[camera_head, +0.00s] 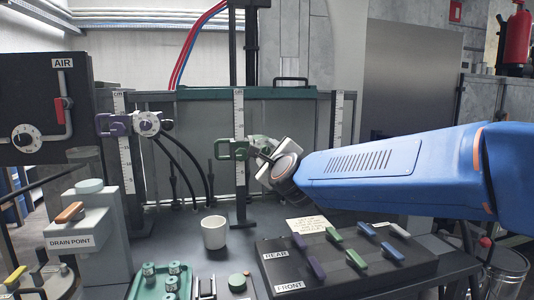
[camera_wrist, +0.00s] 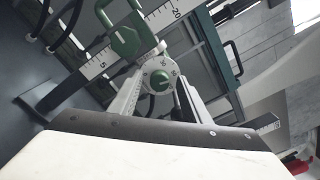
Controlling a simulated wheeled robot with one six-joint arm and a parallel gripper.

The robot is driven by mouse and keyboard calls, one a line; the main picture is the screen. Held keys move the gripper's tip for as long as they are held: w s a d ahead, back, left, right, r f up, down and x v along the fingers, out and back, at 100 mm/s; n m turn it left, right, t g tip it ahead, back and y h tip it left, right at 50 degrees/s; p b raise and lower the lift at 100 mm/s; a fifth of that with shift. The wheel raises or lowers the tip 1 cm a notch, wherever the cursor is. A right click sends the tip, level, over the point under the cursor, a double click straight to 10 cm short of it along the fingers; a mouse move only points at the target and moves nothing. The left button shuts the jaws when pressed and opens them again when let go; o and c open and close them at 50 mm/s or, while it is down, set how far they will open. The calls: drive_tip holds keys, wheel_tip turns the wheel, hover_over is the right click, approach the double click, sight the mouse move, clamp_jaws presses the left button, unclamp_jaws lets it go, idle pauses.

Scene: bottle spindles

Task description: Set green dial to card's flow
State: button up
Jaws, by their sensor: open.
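The green dial (camera_wrist: 160,79) has a white numbered face and sits below the green clamp in the wrist view. The green clamp (camera_head: 233,150) grips an upright white scale in the head view. My gripper (camera_wrist: 160,90) is open, with one finger on each side of the dial; I cannot tell whether they touch it. In the head view my gripper (camera_head: 268,160) is at the clamp's right and hides most of the dial. The card (camera_head: 309,225) lies at the back of the black lever panel; its writing is too small to read.
A purple clamp with a white dial (camera_head: 147,123) is on the left scale. A white cup (camera_head: 214,232) stands below the green clamp. The black lever panel (camera_head: 330,275) carries several coloured levers. A green tray (camera_head: 150,284) holds small cylinders. Black hoses hang between the scales.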

drive_tip(key=v, duration=1.7)
drive_tip(key=shift+s, duration=0.2)
drive_tip(key=shift+s+d+r, duration=0.1)
